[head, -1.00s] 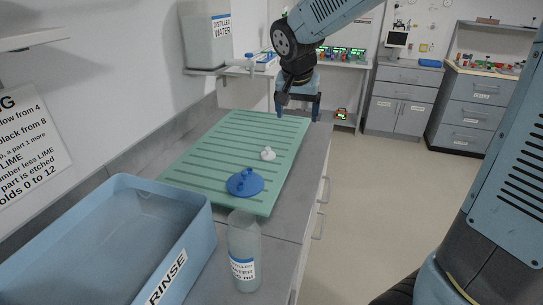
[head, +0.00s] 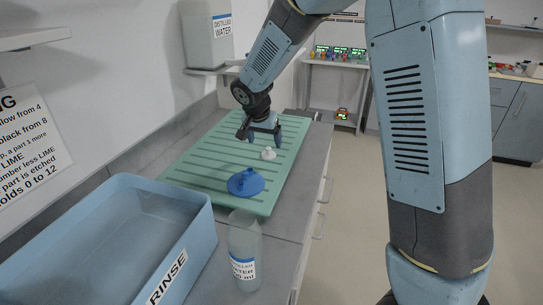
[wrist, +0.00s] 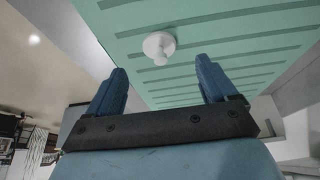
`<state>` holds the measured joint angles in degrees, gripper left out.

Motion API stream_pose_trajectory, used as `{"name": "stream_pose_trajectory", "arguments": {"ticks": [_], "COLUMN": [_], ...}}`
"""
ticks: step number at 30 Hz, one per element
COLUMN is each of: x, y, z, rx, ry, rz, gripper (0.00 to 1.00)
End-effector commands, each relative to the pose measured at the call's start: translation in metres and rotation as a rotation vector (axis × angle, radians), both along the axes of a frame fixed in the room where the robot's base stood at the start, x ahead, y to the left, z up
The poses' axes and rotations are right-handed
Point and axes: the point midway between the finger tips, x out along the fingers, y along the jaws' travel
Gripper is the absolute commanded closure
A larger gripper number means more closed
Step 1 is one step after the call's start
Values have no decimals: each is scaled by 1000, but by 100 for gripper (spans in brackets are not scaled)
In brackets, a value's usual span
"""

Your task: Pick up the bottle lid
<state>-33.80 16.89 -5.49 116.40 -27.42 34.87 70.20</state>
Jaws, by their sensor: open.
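The bottle lid (head: 268,153), small, white and with a narrow raised top, sits on the green ribbed mat (head: 196,172) on the counter. In the wrist view the lid (wrist: 159,46) shows just beyond the fingertips, roughly centred between them. My gripper (head: 264,136) is open and empty, above the mat and a little beyond the lid in the head view; its two blue fingers (wrist: 160,72) stand wide apart in the wrist view. The clear bottle (head: 244,255) with a water label stands upright at the counter's front, with no lid visible on it.
A blue disc-shaped part (head: 245,183) with raised knobs lies on the mat near the lid, towards the bottle. A blue rinse tub (head: 190,262) fills the counter's front left. A distilled water container (head: 207,35) stands on a wall shelf. Most of the mat is bare.

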Motion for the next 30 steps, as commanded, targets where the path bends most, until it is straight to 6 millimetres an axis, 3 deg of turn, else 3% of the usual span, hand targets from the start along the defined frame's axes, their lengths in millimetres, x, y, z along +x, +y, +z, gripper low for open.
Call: {"name": "stream_pose_trajectory", "arguments": {"ticks": [11, 21, 29, 30], "x": [10, 29, 30, 30], "y": [-5, -13, -14, -14], "z": [-20, -56, -59, -59], "rx": [0, 0, 1, 1], "ry": [0, 1, 0, 0], "rz": [-1, 0, 0, -1], "gripper": [15, 15, 15, 19]}}
